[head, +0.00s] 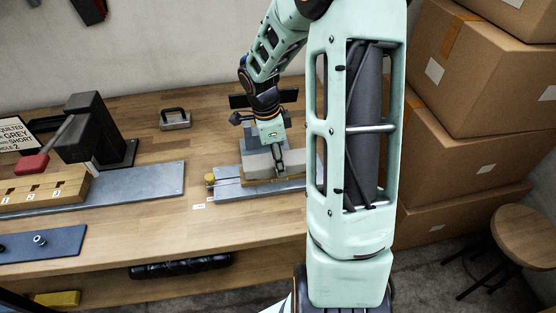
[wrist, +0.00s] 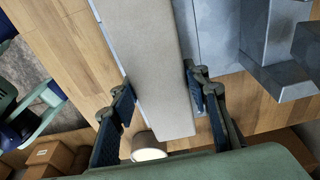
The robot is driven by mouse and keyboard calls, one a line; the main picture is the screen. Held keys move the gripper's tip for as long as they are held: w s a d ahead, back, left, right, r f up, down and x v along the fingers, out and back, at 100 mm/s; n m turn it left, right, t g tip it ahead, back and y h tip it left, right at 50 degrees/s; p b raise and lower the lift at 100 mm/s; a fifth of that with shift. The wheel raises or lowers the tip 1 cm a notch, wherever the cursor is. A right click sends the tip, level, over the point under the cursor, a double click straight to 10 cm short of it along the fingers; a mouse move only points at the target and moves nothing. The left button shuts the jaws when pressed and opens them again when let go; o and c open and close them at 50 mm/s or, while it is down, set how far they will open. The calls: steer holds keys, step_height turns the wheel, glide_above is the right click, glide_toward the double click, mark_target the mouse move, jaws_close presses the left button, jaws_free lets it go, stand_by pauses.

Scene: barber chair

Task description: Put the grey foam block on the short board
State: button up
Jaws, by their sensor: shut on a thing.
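The grey foam block (head: 258,164) is a long pale slab, in the middle of the bench in the head view. My gripper (head: 279,166) is shut on it from above. In the wrist view the block (wrist: 158,60) runs lengthwise between the two fingers of my gripper (wrist: 160,82), one on each long side. Below the block lies a grey metal plate (head: 230,191) with a round yellowish knob (head: 210,179) at its left end. A brown edge shows under the block; I cannot tell whether the block touches what is beneath.
A long grey plate (head: 150,181) lies left, with a wooden block of numbered holes (head: 45,191) and a black stand (head: 93,130) near it. A dark blue board (head: 40,244) lies at the front left. Cardboard boxes (head: 480,140) stack at right. Bare bench (head: 160,228) shows in front.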

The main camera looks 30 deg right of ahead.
mark_target(271, 159)
steer(key=shift+f, duration=0.3)
steer(key=shift+f, duration=0.2)
steer(key=o, duration=1.1)
steer(key=shift+r, duration=0.1)
steer(key=shift+o, duration=0.2)
step_height(271, 159, up, 12)
steer(key=a, duration=0.1)
steer(key=shift+w+a, duration=0.3)
steer(key=shift+a, duration=0.1)
